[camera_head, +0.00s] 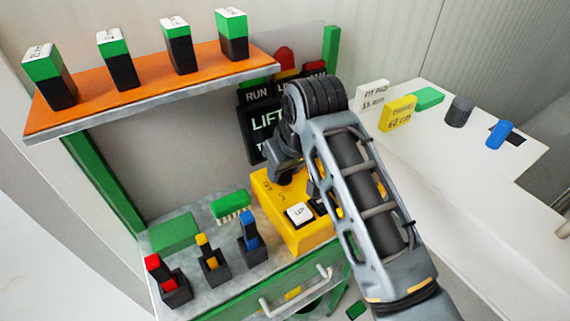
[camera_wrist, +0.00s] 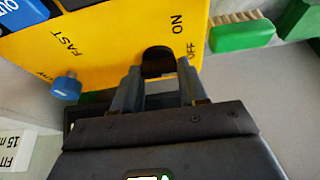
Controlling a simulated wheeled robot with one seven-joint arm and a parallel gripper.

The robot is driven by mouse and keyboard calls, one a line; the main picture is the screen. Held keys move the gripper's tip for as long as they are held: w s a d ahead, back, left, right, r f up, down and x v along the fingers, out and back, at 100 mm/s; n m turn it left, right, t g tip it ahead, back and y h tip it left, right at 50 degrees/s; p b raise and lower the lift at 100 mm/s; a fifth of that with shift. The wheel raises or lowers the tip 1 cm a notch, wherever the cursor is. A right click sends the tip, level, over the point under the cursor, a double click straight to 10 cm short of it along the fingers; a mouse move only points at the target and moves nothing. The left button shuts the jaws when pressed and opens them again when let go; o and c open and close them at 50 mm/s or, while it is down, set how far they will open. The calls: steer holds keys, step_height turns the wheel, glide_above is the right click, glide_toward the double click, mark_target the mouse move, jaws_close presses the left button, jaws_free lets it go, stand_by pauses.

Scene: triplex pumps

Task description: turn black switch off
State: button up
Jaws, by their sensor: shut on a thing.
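A yellow control box (camera_head: 305,240) stands on the grey bench, and its yellow face fills much of the wrist view (camera_wrist: 105,52). The black switch (camera_wrist: 157,56) is a dark rounded knob on that face, beside the printed words ON and OFF. My gripper (camera_wrist: 158,72) has one finger on each side of the switch and is shut on it. In the head view my gripper (camera_head: 284,176) reaches down to the back of the box, and my arm hides the switch and part of the box. The switch's exact angle is hard to tell.
A blue knob (camera_wrist: 66,87) sits near the FAST label. A green brush (camera_wrist: 243,36) lies close beside the box. A LIFT display (camera_head: 262,125) stands behind it. An orange shelf (camera_head: 150,95) holds several green-and-black blocks. Red, yellow and blue-topped black holders stand at the bench front.

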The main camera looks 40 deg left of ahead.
steer(key=o, duration=0.8)
steer(key=shift+r, duration=0.1)
steer(key=b+v, duration=0.1)
steer(key=v, duration=0.6)
steer(key=shift+d+r, duration=0.1)
steer(key=shift+r, duration=0.2)
steer(key=shift+s+f, duration=0.1)
